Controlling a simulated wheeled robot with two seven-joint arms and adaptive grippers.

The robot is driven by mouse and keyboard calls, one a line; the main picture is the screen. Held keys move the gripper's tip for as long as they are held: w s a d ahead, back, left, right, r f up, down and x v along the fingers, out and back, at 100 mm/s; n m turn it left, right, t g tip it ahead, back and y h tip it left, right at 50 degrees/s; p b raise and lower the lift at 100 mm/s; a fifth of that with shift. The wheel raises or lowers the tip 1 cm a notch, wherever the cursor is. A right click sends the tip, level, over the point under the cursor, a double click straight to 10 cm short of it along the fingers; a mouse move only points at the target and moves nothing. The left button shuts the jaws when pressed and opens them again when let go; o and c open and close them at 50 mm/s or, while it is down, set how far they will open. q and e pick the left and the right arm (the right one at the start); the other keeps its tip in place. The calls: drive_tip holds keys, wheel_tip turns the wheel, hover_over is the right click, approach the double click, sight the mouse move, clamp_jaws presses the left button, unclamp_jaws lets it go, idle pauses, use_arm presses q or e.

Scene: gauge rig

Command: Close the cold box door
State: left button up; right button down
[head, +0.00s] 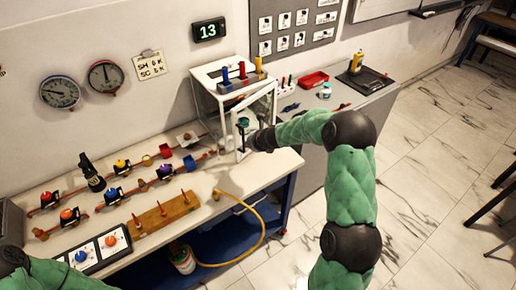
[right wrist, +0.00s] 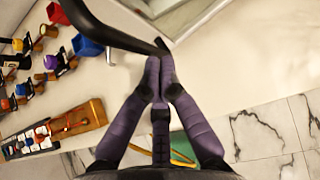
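The cold box (head: 207,80) is a white case with clear panels at the back of the bench, and its white-framed door (head: 271,101) stands open toward the front. A dark handle (head: 242,123) shows at the door. My right gripper (head: 251,141) is low beside the door's front edge. In the right wrist view its purple fingers (right wrist: 160,62) are together with nothing visible between them. A dark curved bar (right wrist: 110,36), apparently the handle, ends just beyond the fingertips; I cannot tell if they touch. My left forearm shows at lower left, its gripper out of view.
Colored valves on pipes (head: 164,171) and a wooden block with pegs (head: 166,213) cover the bench left of the box. A yellow hose (head: 262,222) hangs off the front edge. A red tray (head: 313,80) lies on the grey counter at right. Colored bottles stand on the box.

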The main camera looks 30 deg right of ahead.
drive_tip(key=w+a+m+h+p, duration=0.1)
drive_tip(key=w+a+m+h, duration=0.1)
drive_tip(key=w, duration=0.4)
drive_tip(key=shift+w+a+m, duration=0.2)
drive_tip(key=shift+a+m, duration=0.4)
drive_tip(key=shift+a, duration=0.1)
drive_tip(key=shift+r, duration=0.1)
